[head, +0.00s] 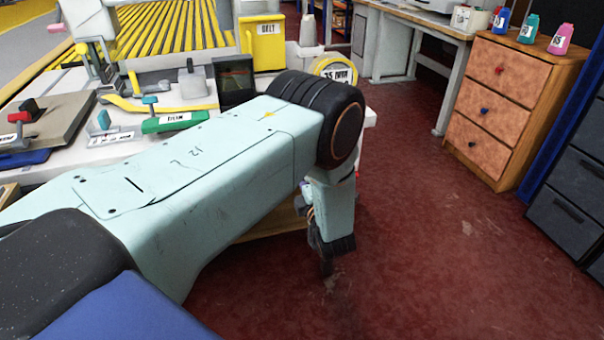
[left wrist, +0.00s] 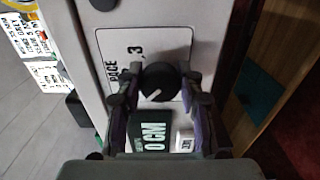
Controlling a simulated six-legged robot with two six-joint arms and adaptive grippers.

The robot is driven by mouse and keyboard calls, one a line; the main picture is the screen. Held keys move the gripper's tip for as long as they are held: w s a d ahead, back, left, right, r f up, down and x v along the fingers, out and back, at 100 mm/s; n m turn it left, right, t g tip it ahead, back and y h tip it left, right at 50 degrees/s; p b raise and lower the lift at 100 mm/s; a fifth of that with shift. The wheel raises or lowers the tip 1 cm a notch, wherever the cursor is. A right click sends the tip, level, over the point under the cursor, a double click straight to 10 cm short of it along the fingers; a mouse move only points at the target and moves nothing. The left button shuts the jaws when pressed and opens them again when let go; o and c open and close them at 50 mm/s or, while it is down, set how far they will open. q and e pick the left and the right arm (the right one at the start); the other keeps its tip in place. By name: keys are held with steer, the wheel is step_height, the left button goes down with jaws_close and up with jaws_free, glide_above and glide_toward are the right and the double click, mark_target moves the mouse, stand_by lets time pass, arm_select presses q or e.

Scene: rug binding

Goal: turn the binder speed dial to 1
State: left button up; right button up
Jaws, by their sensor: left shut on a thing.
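The speed dial (left wrist: 160,80) is a round black knob with a white pointer line, on a pale plate marked PACE with the figures 1 and 3, in the left wrist view. The pointer slants toward the lower left of the picture; which figure it marks cannot be told. My left gripper (left wrist: 157,88) has one finger on each side of the knob and is shut on it. In the head view, my left gripper (head: 327,258) hangs down beyond the table's end, and my arm hides the dial. My right gripper is in neither view.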

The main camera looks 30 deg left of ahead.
arm_select(q)
steer(key=shift+s+f, duration=0.1)
steer(key=shift+f, duration=0.05)
steer(key=o, duration=1.2)
steer(key=v, duration=1.2)
